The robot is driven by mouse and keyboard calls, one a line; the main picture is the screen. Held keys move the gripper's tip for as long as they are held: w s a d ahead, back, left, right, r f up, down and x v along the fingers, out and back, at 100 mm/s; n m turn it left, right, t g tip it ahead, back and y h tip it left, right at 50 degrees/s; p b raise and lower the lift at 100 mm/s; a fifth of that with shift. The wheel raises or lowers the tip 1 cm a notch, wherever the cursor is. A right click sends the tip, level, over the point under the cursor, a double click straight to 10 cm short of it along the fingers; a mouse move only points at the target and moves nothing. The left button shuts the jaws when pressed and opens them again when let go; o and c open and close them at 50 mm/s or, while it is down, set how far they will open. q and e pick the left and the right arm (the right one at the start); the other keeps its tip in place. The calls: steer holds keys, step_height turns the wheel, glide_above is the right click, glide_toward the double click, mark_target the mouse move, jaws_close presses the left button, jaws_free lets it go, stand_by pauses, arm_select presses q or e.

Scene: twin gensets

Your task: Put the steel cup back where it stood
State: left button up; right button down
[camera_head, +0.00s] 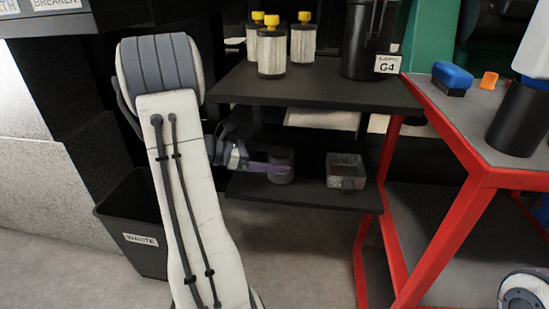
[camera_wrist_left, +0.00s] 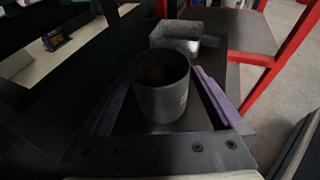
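The steel cup (camera_head: 284,160), a plain grey cylinder, stands upright on the dark lower shelf (camera_head: 305,192). It also shows in the left wrist view (camera_wrist_left: 160,88), with its open mouth up. My left gripper (camera_head: 268,168) reaches in low from the left at the cup. In the left wrist view its two purple fingers (camera_wrist_left: 162,98) lie one on each side of the cup, with a visible gap at least on the right side. The gripper looks open around the cup. My right gripper is not in view.
A metal box (camera_head: 346,170) stands right of the cup; it shows beyond the cup in the wrist view (camera_wrist_left: 176,36). The upper shelf (camera_head: 320,92) overhangs, carrying yellow-topped filters (camera_head: 271,52) and a black container (camera_head: 368,45). A red-framed bench (camera_head: 470,160) stands right, a waste bin (camera_head: 130,222) left.

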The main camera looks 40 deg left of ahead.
arm_select(q)
steer(key=shift+r, duration=0.15)
steer(key=shift+s+a+r+p, duration=0.2)
steer(key=shift+s+r+p, duration=0.05)
steer(key=shift+p, duration=0.05)
steer(key=p+v, duration=0.5)
steer(key=v, duration=0.6)
steer(key=shift+p, duration=0.3)
steer(key=shift+s+a, duration=0.1)
steer(key=shift+s, duration=0.05)
